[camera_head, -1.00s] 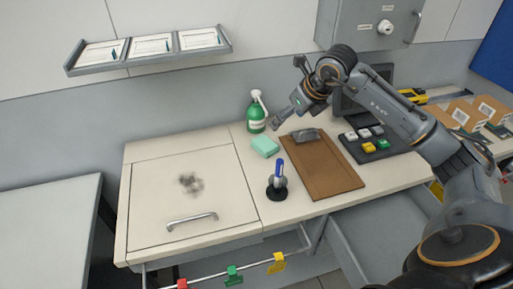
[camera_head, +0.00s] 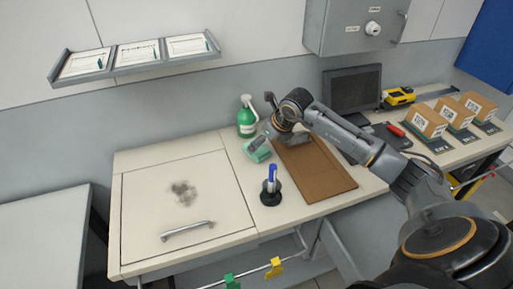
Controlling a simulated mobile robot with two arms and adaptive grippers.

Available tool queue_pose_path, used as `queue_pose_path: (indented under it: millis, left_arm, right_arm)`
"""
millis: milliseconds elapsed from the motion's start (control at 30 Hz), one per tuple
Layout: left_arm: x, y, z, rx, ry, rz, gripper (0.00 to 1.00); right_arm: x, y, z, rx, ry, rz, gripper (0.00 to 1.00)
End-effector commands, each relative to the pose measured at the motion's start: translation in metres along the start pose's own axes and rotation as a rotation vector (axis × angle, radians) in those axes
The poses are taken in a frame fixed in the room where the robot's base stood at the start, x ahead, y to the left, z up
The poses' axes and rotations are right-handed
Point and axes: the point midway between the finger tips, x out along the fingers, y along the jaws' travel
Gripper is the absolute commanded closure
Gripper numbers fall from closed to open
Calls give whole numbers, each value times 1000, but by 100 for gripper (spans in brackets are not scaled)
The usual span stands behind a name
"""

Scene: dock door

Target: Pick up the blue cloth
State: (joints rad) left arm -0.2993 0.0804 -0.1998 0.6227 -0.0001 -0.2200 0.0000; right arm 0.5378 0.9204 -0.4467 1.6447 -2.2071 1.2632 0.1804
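The cloth (camera_head: 257,154) is a small folded teal piece lying on the worktop, left of the brown clipboard (camera_head: 318,178). My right arm reaches in from the right. My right gripper (camera_head: 257,143) is down at the cloth, its fingers covering part of it. The fingers are small here, and I cannot tell whether they are open or closed on the cloth. My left gripper is not in view.
A green spray bottle (camera_head: 247,118) stands close behind the cloth. A blue marker in a black holder (camera_head: 271,187) stands in front. A pale hatch with a handle (camera_head: 188,230) and dark smudge is at left. Boxes (camera_head: 427,122) stand far right.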

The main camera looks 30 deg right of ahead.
Motion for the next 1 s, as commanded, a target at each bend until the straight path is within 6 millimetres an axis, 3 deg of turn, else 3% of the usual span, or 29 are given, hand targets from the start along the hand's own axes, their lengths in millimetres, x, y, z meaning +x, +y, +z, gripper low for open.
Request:
queue_pose_path:
  millis: [100,233,533,800,1000]
  left_arm:
    - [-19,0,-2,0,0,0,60]
    - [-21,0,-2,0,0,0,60]
    - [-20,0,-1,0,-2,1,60]
    - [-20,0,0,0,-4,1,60]
    - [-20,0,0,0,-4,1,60]
  right_arm:
    - [15,4,-2,3,5,5,19]
    - [33,3,-2,3,2,3,19]
    - [39,2,-3,0,1,1,19]
    - [39,2,-3,0,1,1,72]
    - [39,2,-3,0,1,1,77]
